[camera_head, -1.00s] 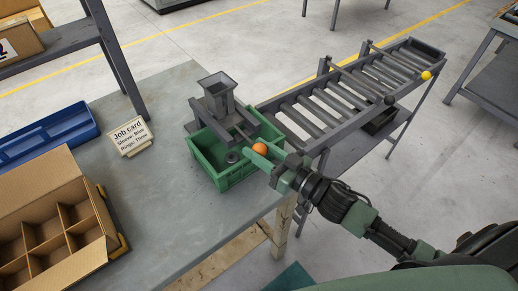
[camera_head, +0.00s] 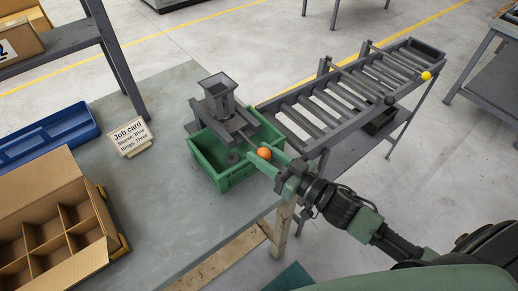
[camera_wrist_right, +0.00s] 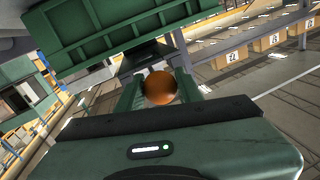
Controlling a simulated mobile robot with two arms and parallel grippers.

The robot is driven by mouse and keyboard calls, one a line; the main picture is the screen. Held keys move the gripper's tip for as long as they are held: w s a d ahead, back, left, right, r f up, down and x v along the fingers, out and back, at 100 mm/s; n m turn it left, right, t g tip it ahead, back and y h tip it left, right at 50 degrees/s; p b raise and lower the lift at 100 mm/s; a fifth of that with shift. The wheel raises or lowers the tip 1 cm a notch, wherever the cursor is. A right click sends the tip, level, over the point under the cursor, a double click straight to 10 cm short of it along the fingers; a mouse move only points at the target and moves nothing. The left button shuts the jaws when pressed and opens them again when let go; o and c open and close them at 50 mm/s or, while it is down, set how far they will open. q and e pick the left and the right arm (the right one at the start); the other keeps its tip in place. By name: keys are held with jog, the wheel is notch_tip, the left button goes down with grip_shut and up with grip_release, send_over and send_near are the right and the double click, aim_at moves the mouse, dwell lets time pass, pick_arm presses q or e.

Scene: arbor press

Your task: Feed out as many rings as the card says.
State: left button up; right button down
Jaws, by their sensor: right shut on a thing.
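The job card (camera_head: 130,136) stands on the grey bench and reads "Sleeve: Blue" and "Rings: Three". A grey ring dispenser (camera_head: 216,95) with a square hopper stands at the bench's back edge, with a green bin (camera_head: 232,179) in front. A dark ring (camera_head: 232,158) shows in the bin; whether others lie under it is hidden. My right gripper (camera_head: 262,157) is shut on the dispenser's orange knob (camera_head: 264,153), at the bin's right side. The knob also sits between the fingers in the right wrist view (camera_wrist_right: 161,88). My left gripper is out of view.
A blue tray (camera_head: 45,140) and a divided cardboard box (camera_head: 78,172) are on the left of the bench. A roller conveyor (camera_head: 320,110) with dark and yellow knobs runs behind on the right. The bench's front middle is clear.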

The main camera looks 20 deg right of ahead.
jog(key=v, duration=0.3)
jog(key=a+p+v, duration=0.1)
jog(key=shift+s+d, duration=0.2)
jog(key=shift+s, duration=0.4)
jog(key=c, duration=1.1)
grip_release()
jog(key=shift+o, duration=0.8)
jog(key=shift+s+d, duration=0.1)
jog(key=shift+s, duration=0.1)
